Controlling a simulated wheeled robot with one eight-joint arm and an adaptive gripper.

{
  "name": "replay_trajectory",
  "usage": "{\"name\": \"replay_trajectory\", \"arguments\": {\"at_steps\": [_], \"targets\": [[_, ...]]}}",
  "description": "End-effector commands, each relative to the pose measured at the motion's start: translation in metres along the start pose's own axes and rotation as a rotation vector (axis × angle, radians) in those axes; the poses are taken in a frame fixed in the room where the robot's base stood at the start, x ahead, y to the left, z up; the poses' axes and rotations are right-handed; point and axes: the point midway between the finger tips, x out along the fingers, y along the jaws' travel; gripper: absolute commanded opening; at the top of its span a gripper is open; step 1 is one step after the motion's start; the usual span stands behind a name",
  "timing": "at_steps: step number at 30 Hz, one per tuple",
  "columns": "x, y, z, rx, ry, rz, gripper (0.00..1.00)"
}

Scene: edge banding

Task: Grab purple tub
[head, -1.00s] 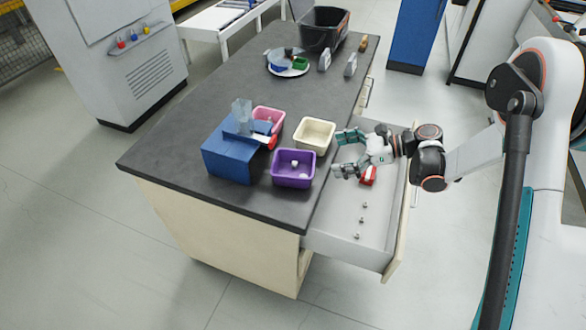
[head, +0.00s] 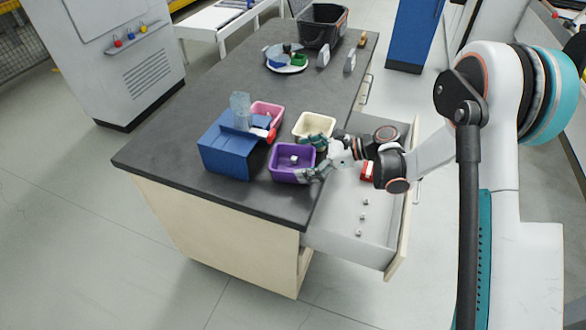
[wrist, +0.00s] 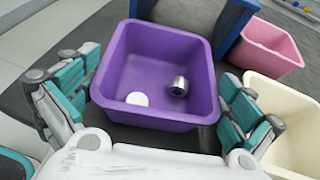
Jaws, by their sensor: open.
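The purple tub (head: 285,165) sits upright on the dark bench top near its right front edge. In the wrist view the purple tub (wrist: 150,110) holds a small metal cylinder (wrist: 178,87) and a white round piece (wrist: 137,99). My gripper (head: 311,158) is open at the tub's right side. In the wrist view my gripper (wrist: 160,100) has one finger on either side of the tub's near end. The left finger is close to the tub wall; I cannot tell whether it touches.
A cream tub (head: 315,126) stands close behind my gripper, and a pink tub (head: 268,110) lies farther back. A blue block-shaped fixture (head: 226,152) stands left of the purple tub. An open drawer (head: 345,225) with a red item and small parts lies below the arm.

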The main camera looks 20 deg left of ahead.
Motion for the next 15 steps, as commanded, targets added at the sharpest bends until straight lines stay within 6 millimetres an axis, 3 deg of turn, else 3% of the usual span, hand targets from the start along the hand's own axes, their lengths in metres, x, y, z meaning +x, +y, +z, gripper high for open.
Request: {"name": "replay_trajectory", "arguments": {"at_steps": [3, 6, 13, 15], "targets": [[0.021, 0.001, -0.002, 0.000, 0.000, 0.002, 1.00], [0.029, 0.000, -0.001, 0.001, 0.000, 0.000, 1.00], [0.030, 0.000, 0.001, 0.001, 0.000, -0.001, 1.00], [0.030, 0.000, 0.001, 0.001, 0.000, -0.001, 0.84]]}}
